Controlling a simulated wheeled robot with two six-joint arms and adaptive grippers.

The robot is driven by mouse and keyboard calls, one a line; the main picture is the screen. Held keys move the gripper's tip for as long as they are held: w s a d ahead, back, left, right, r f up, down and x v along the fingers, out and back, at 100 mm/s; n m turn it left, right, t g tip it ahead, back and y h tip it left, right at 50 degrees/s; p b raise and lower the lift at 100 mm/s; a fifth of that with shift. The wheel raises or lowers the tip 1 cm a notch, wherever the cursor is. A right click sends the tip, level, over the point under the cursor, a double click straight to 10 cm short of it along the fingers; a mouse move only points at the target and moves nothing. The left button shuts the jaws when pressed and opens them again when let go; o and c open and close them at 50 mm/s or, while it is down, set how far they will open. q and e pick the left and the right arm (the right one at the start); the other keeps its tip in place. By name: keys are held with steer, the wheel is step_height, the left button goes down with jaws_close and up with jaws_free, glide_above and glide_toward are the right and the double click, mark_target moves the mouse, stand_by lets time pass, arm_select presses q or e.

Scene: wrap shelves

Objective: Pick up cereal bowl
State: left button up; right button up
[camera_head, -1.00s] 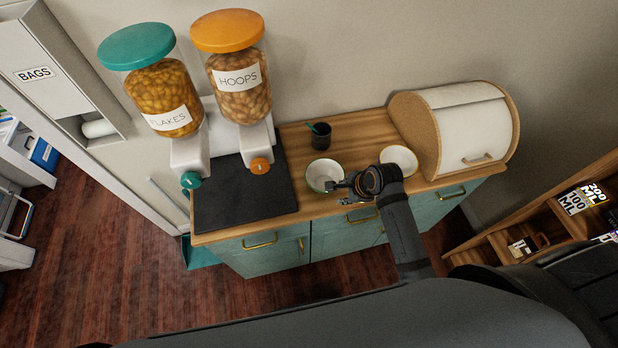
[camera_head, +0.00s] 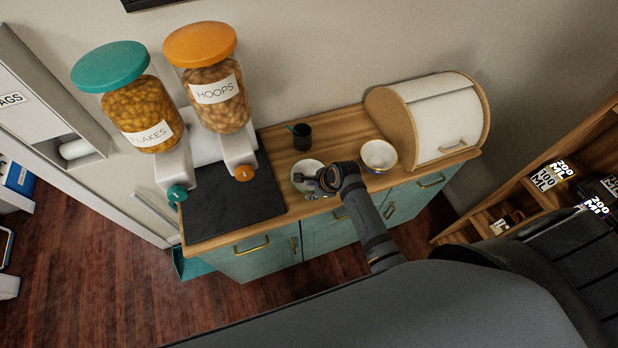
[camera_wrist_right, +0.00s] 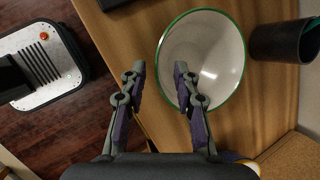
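A white bowl with a green rim (camera_head: 302,171) stands on the wooden counter; it fills the upper middle of the right wrist view (camera_wrist_right: 205,55). A second white bowl with a blue and yellow rim (camera_head: 379,155) stands to its right. My right gripper (camera_head: 316,184) is at the near right edge of the green-rimmed bowl. In the right wrist view the gripper (camera_wrist_right: 160,78) is open and empty. The bowl's rim passes between its fingertips, with one finger overlapping the bowl; contact cannot be told. My left gripper is not in view.
A dark cup (camera_head: 302,138) with a green stick stands behind the green-rimmed bowl. A bread box (camera_head: 440,120) is at the right. Cereal dispensers labelled FLAKES (camera_head: 148,118) and HOOPS (camera_head: 214,92) stand left, behind a dark mat (camera_head: 230,208). A shelf (camera_head: 530,175) is at far right.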

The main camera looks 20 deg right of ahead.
steer(key=shift+x, duration=1.5)
steer(key=shift+d+r, duration=0.1)
jaws_close()
